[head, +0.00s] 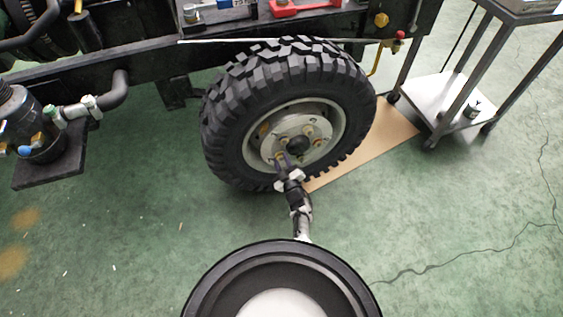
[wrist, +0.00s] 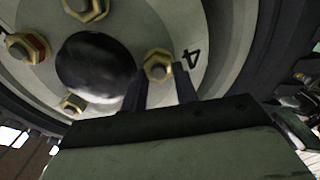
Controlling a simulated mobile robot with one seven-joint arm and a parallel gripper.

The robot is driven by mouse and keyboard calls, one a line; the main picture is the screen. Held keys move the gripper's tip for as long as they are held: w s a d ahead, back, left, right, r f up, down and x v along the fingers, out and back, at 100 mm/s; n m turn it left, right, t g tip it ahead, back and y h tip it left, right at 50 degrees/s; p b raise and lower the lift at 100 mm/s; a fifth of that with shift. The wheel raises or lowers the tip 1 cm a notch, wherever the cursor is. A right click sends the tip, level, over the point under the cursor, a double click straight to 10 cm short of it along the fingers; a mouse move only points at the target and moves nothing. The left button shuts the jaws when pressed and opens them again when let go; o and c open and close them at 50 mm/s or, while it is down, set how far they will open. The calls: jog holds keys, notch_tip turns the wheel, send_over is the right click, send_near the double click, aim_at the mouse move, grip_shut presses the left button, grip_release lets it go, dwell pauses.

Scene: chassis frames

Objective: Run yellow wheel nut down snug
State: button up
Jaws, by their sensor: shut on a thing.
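The wheel (head: 226,128) has a pale hub (head: 322,128) with a dark round centre cap (head: 298,144); the cap also shows in the wrist view (wrist: 95,68). Several yellow nuts sit around the cap. One yellow wheel nut (wrist: 158,66), beside a black "4" mark (wrist: 191,57), is between the tips of my gripper (wrist: 162,84). My gripper (head: 285,161) reaches the lower left of the hub in the head view and is shut on this nut. The fingers hide part of it. I cannot tell whether its seat touches the hub face.
Other yellow nuts (wrist: 28,48), (wrist: 74,104) and (wrist: 87,8) stand close around the cap. A brown board (head: 385,133) lies beside the tyre. A metal cart (head: 452,97) stands at the right. The chassis beam (head: 60,68) runs above.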

jog(key=m, duration=0.3)
jog(key=shift+d+m, duration=0.1)
jog(key=shift+m, duration=0.2)
jog(key=o, duration=0.7)
jog(key=shift+s+d+r+p, duration=0.1)
jog(key=shift+s+d+p, duration=0.1)
jog(key=shift+s+p, duration=0.2)
jog(key=p+v, duration=0.6)
jog(key=v, duration=0.7)
jog(key=shift+a, duration=0.1)
